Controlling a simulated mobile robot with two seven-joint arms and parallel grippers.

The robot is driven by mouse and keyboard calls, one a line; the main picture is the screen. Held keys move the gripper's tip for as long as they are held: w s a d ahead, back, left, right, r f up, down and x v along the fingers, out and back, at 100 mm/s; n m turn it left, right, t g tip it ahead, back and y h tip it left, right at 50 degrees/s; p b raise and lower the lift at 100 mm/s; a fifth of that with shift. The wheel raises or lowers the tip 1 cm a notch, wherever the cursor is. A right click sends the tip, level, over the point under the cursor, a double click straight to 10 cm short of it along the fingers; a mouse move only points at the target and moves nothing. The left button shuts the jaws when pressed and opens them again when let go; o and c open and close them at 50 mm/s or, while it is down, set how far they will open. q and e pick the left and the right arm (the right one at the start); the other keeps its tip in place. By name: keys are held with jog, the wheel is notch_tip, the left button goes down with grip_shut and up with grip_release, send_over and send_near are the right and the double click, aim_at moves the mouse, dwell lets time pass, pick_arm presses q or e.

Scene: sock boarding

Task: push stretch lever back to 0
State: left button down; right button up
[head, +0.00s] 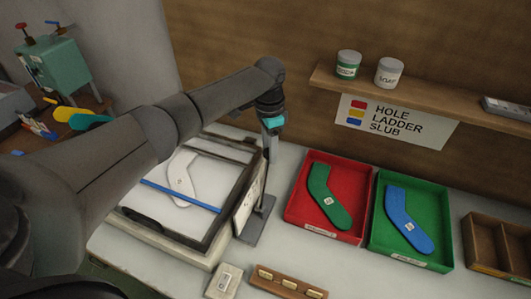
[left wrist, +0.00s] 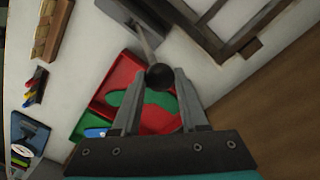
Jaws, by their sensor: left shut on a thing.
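My left gripper (head: 270,136) is at the top of the stretch lever, right of the framed board. In the left wrist view, its two fingers (left wrist: 158,84) close on both sides of the lever's black ball knob (left wrist: 160,76). The lever's thin grey rod (left wrist: 147,40) runs from the knob toward a grey base. In the head view that base plate (head: 256,226) stands beside a white scale panel (head: 248,206). The knob is hidden by the gripper in the head view, and the lever's reading is too small to tell. My right gripper is not in view.
The framed board (head: 150,222) holds a pale sock shape (head: 181,178) under a blue bar (head: 180,196). A red tray (head: 350,183) and a green tray (head: 439,205) stand to the right. A wooden holder (head: 289,281) lies in front. A shelf (head: 440,104) runs along the back wall.

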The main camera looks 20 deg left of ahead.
pick_arm(q)
jog(key=shift+w+f, duration=0.15)
jog(key=shift+w, duration=0.5)
jog(key=shift+a, duration=0.1)
jog(key=c, duration=0.9)
grip_release()
jog(key=o, duration=0.5)
jog(key=shift+w+f, duration=0.1)
jog(key=shift+w, duration=0.15)
jog(key=shift+c, duration=0.2)
jog(key=shift+s, duration=0.15)
notch_tip(320, 180, up, 15)
jog(key=shift+w+a, duration=0.2)
